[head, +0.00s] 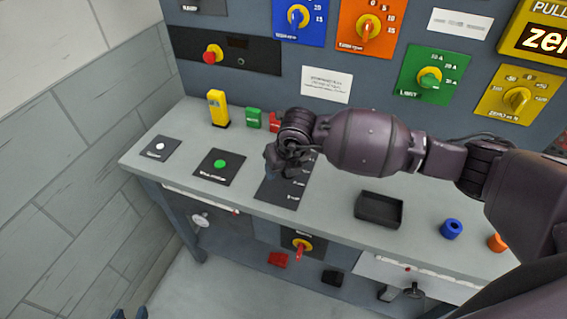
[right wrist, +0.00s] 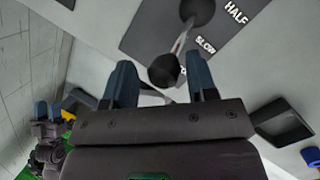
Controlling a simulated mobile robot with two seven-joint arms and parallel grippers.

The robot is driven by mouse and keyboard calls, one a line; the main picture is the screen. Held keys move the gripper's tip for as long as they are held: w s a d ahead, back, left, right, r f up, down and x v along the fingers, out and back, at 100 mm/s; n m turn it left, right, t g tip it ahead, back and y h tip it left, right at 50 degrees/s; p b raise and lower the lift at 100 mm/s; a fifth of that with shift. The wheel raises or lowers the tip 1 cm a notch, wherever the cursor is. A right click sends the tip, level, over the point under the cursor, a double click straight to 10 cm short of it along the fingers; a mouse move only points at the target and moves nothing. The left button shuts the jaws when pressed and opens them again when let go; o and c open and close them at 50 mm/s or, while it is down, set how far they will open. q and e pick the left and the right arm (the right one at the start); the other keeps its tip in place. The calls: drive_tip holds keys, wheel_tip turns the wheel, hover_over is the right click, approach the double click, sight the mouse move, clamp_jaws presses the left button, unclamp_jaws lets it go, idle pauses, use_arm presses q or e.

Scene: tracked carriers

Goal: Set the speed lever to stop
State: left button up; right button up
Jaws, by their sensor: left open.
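The speed lever's dark plate (head: 275,194) lies on the bench in the head view; my right arm and gripper (head: 284,160) cover most of it, hiding the lever. In the right wrist view the lever's black round knob (right wrist: 164,71) stands on a thin tilted shaft. The plate (right wrist: 160,30) reads HALF and SLOW, and the knob partly covers a further label below SLOW. My right gripper (right wrist: 160,80) has its blue fingers apart, one on each side of the knob in the picture, with gaps visible. My left gripper (head: 130,312) is open and empty at the lower left, away from the bench.
A green-button plate (head: 220,165) and white-button plate (head: 159,148) lie left of the lever. A yellow block (head: 217,108) and green block (head: 253,118) stand behind. A black tray (head: 379,209) and blue ring (head: 452,229) sit to the right. The dial panel rises behind.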

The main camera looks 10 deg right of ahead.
drive_tip(key=shift+o, duration=0.2)
drive_tip(key=shift+a, duration=0.15)
drive_tip(key=shift+w+r, duration=0.2)
drive_tip(key=shift+s+d+r, duration=0.1)
drive_tip(key=shift+d+r, duration=0.15)
drive_tip(key=shift+r, duration=0.25)
drive_tip(key=v, duration=0.9)
drive_tip(key=shift+s+r, duration=0.25)
drive_tip(key=shift+r, duration=0.05)
